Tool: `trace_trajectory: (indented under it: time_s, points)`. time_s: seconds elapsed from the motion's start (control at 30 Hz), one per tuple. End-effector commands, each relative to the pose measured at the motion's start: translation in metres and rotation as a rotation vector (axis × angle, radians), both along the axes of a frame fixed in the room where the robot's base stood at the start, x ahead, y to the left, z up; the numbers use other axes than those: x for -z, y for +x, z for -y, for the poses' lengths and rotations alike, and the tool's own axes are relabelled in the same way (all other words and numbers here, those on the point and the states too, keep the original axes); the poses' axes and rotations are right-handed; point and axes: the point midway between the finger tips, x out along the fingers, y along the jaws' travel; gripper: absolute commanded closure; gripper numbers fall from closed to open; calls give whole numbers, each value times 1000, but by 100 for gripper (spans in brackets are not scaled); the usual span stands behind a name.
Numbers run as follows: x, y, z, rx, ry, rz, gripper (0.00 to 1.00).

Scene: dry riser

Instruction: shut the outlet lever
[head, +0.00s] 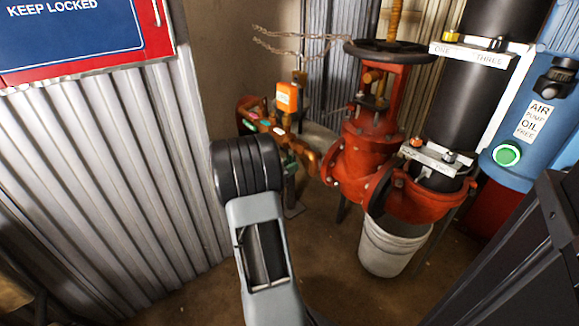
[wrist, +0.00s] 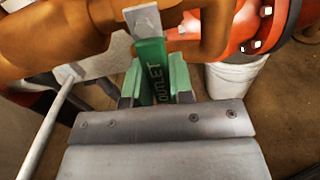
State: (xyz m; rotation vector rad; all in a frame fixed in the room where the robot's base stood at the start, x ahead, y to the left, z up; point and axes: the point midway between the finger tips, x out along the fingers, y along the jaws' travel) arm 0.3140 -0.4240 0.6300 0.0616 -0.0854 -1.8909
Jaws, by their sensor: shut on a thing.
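The outlet lever (wrist: 152,72) is a green handle marked OUTLET in the wrist view, with a pale metal end at its top. My gripper (wrist: 156,88) is shut on it, one green finger on each side of the handle. The lever runs up from between the fingers to the orange-brown pipework (wrist: 60,32). In the head view my arm covers part of this pipework, and my gripper's fingers cannot be made out there.
A red valve body (head: 370,150) with a dark handwheel (head: 390,51) stands right of the pipework. A white bucket (head: 392,248) sits below it. Corrugated metal (head: 110,180) closes the left side, and a blue cylinder (head: 525,120) stands at right.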

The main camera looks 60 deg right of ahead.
Motion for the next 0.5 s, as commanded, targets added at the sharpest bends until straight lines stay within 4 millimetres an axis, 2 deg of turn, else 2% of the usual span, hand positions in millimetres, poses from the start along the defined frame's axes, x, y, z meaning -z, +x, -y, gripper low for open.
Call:
trace_trajectory:
  time_s: [0.03,0.1,0.5]
  points:
    - [0,0,0,0,0,0,93]
    - [0,0,0,0,0,0,100]
    - [-3,-1,0,1,8,-25,100]
